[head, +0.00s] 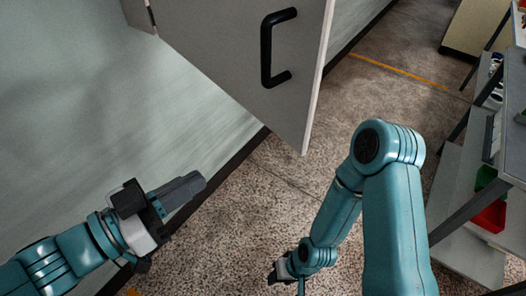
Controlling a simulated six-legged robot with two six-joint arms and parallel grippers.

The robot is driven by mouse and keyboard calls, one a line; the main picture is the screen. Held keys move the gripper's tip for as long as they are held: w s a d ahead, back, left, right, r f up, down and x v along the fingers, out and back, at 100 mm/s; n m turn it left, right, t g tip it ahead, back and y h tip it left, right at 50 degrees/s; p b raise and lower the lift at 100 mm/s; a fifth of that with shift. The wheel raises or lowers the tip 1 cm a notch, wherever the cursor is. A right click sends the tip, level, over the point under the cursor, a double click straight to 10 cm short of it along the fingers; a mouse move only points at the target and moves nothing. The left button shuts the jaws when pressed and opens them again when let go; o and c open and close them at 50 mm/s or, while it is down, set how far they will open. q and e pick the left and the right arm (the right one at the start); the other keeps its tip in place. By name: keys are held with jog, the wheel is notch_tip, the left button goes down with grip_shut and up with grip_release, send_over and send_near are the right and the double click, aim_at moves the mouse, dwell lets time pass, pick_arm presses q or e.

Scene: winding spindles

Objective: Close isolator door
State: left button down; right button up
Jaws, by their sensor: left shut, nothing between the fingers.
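The isolator door (230,55) is a grey panel with a black bar handle (267,50). It stands open, swung out from the wall over the floor at the top of the head view. My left gripper (196,184) is shut and empty, below and to the left of the door, apart from it. My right gripper (277,275) hangs low near the bottom middle, small and partly hidden by its own wrist, so its fingers are unclear.
A pale grey-green wall (90,110) with a dark base strip runs along the left. A shelf rack (465,215) with red and green bins stands on the right. Speckled floor (400,85) with a yellow line lies open between them.

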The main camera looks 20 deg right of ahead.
pick_arm(q)
notch_tip(320, 180, up, 2)
jog(key=s, duration=0.2)
jog(key=m, duration=0.1)
send_near(276, 131)
jog(key=shift+h, duration=0.3)
jog(key=x, duration=0.6)
jog(key=shift+w+d+f+b, duration=0.15)
jog(key=shift+f+b, duration=0.05)
jog(key=shift+b, duration=0.15)
jog(key=shift+w+d, duration=0.15)
jog(key=shift+d, duration=0.05)
